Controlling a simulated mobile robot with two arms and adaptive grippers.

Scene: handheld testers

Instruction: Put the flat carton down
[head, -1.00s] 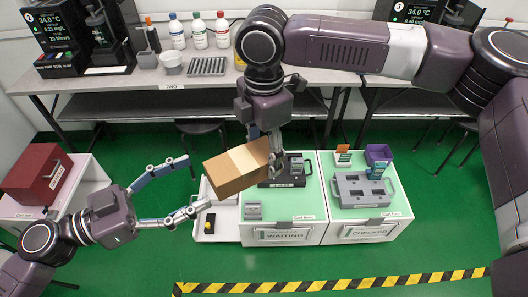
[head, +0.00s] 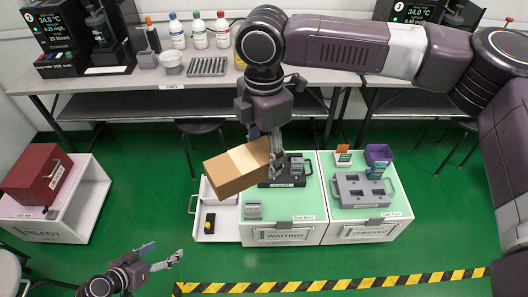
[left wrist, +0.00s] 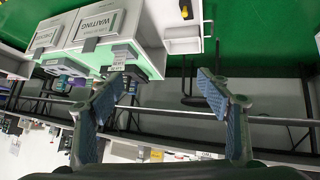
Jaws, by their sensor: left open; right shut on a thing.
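The flat carton (head: 237,170), a brown box with a pale tape band, is in the head view, tilted, above the left side of the waiting cart (head: 283,218). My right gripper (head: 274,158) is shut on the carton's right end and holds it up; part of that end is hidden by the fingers. My left gripper (head: 165,262) is low at the bottom left of the head view, open and empty, well apart from the carton. Its two fingers (left wrist: 168,110) show spread with nothing between them in the left wrist view.
An open white drawer (head: 216,228) with a small yellow-topped item juts left of the waiting cart. The checked cart (head: 367,222) stands to its right, bearing a grey tray (head: 361,188). A red box (head: 37,174) sits on the ready cart at left. Green floor (head: 140,190) lies clear between.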

